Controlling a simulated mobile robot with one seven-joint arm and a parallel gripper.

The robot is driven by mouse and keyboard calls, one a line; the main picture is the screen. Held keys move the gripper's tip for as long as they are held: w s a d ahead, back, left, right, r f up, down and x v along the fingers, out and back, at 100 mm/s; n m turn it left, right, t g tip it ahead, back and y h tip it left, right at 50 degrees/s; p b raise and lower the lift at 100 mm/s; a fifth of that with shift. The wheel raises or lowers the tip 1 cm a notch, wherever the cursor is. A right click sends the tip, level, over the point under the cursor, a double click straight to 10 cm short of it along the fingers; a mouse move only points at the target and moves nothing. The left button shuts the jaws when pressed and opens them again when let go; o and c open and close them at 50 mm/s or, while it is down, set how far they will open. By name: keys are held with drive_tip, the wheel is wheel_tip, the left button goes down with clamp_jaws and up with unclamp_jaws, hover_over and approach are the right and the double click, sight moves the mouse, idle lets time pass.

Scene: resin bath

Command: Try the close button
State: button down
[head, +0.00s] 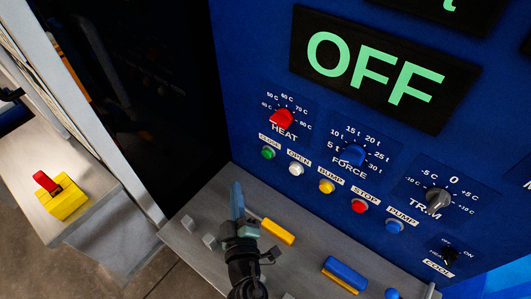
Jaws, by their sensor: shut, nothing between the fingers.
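The close button is a small green round button (268,152) under the label CLOSE, at the left end of the button row on the blue panel (240,50). My gripper (237,188) is shut and empty, with its bluish fingers together and pointing up the picture. Its tips appear below and left of the green button, with a visible gap between them in the picture. How far the tips are from the panel in depth, I cannot tell. The button is not hidden.
To the right are the white open (296,169), yellow bump (327,186), red stop (359,206) and blue pump (394,226) buttons. Above are the red heat knob (282,118) and blue force knob (352,155). A grey ledge (205,205) below holds a yellow block (278,231).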

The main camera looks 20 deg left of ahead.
drive_tip(key=w+d+p, duration=0.1)
drive_tip(key=w+d, duration=0.2)
drive_tip(key=w, duration=0.5)
drive_tip(key=shift+w, duration=0.15)
idle(2.0)
drive_tip(key=shift+w+d, duration=0.15)
drive_tip(key=shift+w, duration=0.25)
drive_tip(key=shift+w+d, duration=0.2)
drive_tip(key=shift+w, duration=0.3)
idle(0.8)
drive_tip(key=shift+s, duration=0.1)
drive_tip(key=shift+s+a+p, duration=0.35)
drive_tip(key=shift+s, duration=0.45)
drive_tip(key=shift+s, duration=0.1)
drive_tip(key=s, duration=0.1)
drive_tip(key=s+a, duration=0.1)
drive_tip(key=s, duration=0.2)
drive_tip(key=shift+s+a, duration=0.25)
drive_tip(key=shift+a, duration=0.1)
